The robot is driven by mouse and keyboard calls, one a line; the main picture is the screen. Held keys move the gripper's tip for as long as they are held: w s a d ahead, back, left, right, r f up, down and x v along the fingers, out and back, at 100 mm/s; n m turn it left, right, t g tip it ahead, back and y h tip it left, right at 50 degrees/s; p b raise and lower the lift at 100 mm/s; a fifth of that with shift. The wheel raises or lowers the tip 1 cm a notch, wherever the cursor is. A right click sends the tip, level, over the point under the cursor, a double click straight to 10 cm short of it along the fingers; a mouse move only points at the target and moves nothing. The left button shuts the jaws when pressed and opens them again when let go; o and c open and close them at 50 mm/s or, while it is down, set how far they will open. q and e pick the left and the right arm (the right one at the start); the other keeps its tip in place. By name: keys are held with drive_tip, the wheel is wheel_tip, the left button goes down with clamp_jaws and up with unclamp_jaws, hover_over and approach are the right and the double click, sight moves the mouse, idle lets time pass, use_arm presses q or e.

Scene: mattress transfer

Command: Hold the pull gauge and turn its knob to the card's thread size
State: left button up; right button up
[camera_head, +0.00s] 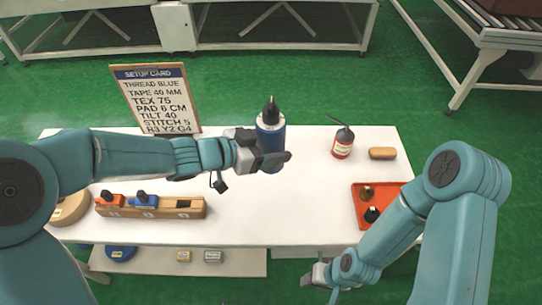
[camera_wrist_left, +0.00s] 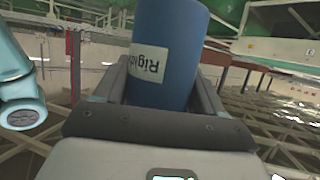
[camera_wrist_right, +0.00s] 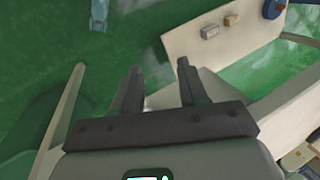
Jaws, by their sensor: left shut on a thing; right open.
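My left gripper (camera_head: 268,160) is shut on a blue cylinder (camera_head: 270,135) with a black pointed top, held upright above the white table. In the left wrist view the cylinder (camera_wrist_left: 165,60) sits between the fingers, with a white label reading "Rigid" upside down and partly cut off. I cannot tell whether it is the pull gauge; no knob scale can be read. The setup card (camera_head: 155,98) stands at the table's back left and reads "TEX 75" and "THREAD BLUE". My right gripper (camera_head: 318,274) is open and empty in front of the table; its fingers (camera_wrist_right: 160,90) are apart.
On the white table (camera_head: 300,215) are a wooden block (camera_head: 180,207) with orange and blue pieces, a red bottle (camera_head: 343,143), a brown block (camera_head: 382,153) and a red tray (camera_head: 362,215) with dark items. A lower shelf (camera_head: 160,262) holds small boxes. The table's middle is clear.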

use_arm(q)
drive_tip(key=shift+r, duration=0.65)
drive_tip(key=shift+f, duration=0.1)
drive_tip(key=shift+f+b, duration=0.55)
drive_tip(key=shift+f, duration=0.1)
drive_tip(key=shift+f, duration=0.2)
drive_tip(key=shift+f+b, duration=0.35)
drive_tip(key=shift+b, duration=0.05)
drive_tip(key=shift+f+b, duration=0.3)
drive_tip(key=shift+f, duration=0.05)
drive_tip(key=shift+f+b, duration=1.05)
drive_tip(key=shift+f, duration=0.4)
drive_tip(key=shift+f+b, duration=0.3)
drive_tip(key=shift+f, duration=0.05)
drive_tip(key=shift+f, duration=0.35)
